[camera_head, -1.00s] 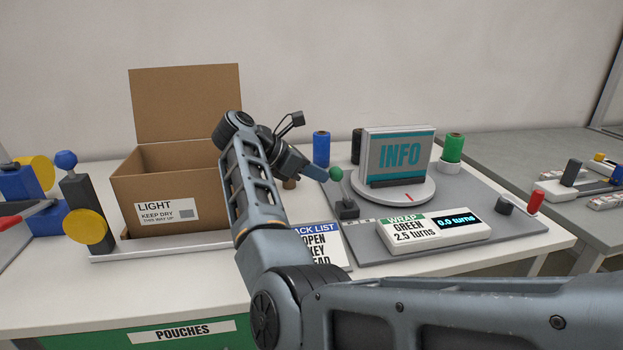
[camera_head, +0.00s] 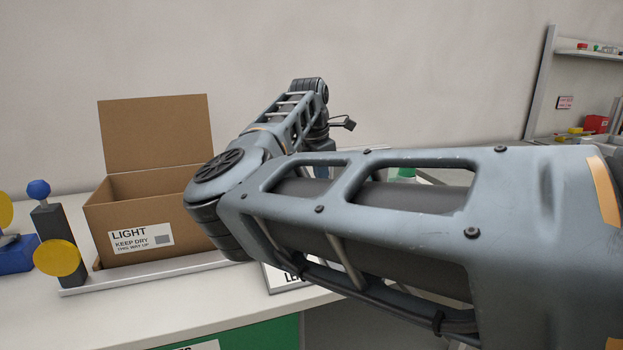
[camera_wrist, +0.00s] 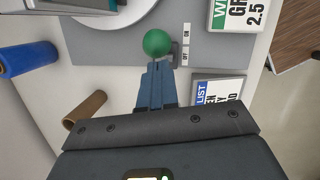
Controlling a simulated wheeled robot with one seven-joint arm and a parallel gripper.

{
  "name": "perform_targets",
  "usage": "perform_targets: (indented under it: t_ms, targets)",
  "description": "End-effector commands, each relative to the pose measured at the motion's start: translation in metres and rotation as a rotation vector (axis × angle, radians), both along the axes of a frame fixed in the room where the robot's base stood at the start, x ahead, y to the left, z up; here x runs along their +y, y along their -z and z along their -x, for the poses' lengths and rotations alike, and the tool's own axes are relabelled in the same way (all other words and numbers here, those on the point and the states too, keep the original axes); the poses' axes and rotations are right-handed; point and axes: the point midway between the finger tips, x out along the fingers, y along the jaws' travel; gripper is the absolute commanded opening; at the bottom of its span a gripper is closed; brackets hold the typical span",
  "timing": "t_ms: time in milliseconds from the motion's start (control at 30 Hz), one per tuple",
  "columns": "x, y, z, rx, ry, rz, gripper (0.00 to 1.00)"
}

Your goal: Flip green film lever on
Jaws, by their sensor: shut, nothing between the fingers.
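In the wrist view, the green ball knob (camera_wrist: 157,43) of the lever is just beyond my fingertips. The lever's dark base (camera_wrist: 181,52) is right of the knob, beside a pale ON/OFF label (camera_wrist: 186,44); the knob hangs over toward the left of that base. My gripper (camera_wrist: 155,66) is shut and empty, its blue fingers pointing at the knob; I cannot tell whether they touch it. In the head view my own arm hides the lever and the knob.
The wrist view shows a white turntable (camera_wrist: 108,20), a blue roll (camera_wrist: 27,58), a brown tube (camera_wrist: 85,109), the wrap panel (camera_wrist: 235,17) and the pack list card (camera_wrist: 215,88) close around. In the head view, an open cardboard box (camera_head: 150,215) stands left of my arm.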

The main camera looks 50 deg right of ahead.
Motion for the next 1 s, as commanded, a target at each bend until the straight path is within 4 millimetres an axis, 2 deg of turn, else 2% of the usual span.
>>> perform_targets:
  t_ms: [300,833,1000]
  targets:
    - [-0.009,0.002,0.006,0.005,-0.002,0.004,0.0]
    - [-0.01,0.001,0.007,0.005,-0.002,0.005,0.0]
    - [-0.011,-0.013,0.007,0.002,-0.002,0.006,0.0]
